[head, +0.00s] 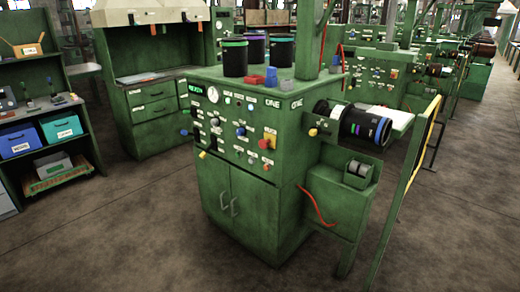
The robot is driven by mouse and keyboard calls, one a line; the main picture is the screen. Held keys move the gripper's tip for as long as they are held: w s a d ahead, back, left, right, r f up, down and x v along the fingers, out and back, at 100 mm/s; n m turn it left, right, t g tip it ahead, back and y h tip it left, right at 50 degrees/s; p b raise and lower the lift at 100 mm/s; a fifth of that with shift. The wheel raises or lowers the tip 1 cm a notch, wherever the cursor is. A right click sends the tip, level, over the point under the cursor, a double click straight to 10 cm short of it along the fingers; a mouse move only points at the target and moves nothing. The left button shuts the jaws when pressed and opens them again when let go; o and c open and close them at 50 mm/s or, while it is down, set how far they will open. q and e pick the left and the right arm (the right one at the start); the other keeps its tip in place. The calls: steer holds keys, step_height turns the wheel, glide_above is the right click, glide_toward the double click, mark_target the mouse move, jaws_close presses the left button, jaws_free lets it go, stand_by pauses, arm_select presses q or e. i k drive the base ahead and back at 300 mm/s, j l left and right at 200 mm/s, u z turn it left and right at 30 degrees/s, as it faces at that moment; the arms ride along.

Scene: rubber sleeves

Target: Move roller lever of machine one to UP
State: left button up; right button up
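Machine one (275,205) is a green cabinet with "ONE" labels at the top of its front panel and side. The front panel (232,125) carries a dial, several knobs and small levers, including a blue-tipped one (184,132) and a yellow-tipped one (202,155). A black roller (362,124) with coloured bands sticks out from the right side. A short lever with a yellow knob (313,132) is beside the roller's base. The labels are too small to tell which lever is the roller lever or its position. Neither of my grippers is in view.
Black sleeves (235,58) and red and blue blocks (271,76) stand on the machine top. A slanted green and yellow frame (405,185) is at the right. Shelves with bins (62,128) are at the left. The floor (130,240) in front is clear.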

mark_target(203, 155)
steer(key=i+j, duration=0.15)
steer(key=j, duration=0.2)
steer(key=i+j+u, duration=0.1)
steer(key=j, duration=0.3)
steer(key=i+j+u, duration=0.1)
steer(key=j, duration=0.25)
steer(key=i+l+z, duration=0.1)
steer(key=i+z, duration=0.3)
steer(key=i, duration=0.5)
steer(key=i+j+z, duration=0.2)
steer(key=i+z, duration=0.15)
steer(key=i, duration=0.55)
